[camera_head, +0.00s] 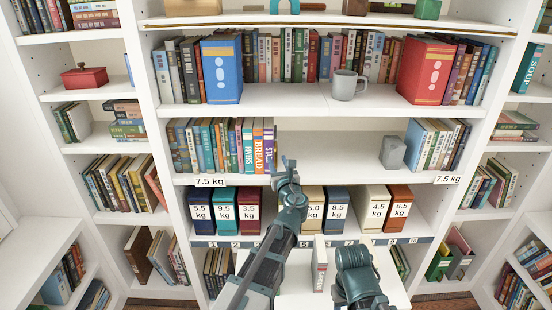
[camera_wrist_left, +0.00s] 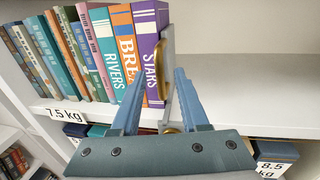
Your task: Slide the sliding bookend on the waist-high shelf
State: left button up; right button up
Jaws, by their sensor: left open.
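The sliding bookend (camera_wrist_left: 169,50) is a thin grey upright plate with gold fittings, standing against the purple STARS book (camera_wrist_left: 148,50) at the right end of a row of books on the waist-high shelf (camera_wrist_left: 250,122). My left gripper (camera_head: 288,162) is in front of this shelf in the head view. In the left wrist view its two blue fingers (camera_wrist_left: 160,95) are open, one on each side of the bookend's plate. I cannot tell whether either finger touches it.
The shelf is clear to the right of the bookend up to a grey block (camera_head: 392,152) and more books (camera_head: 437,145). Weight-labelled boxes (camera_head: 249,205) stand on the shelf below. A grey mug (camera_head: 345,86) sits on the shelf above.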

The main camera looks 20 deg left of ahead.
pick_arm(q)
jog(key=shift+x, duration=1.5)
grip_shut()
dwell(0.4)
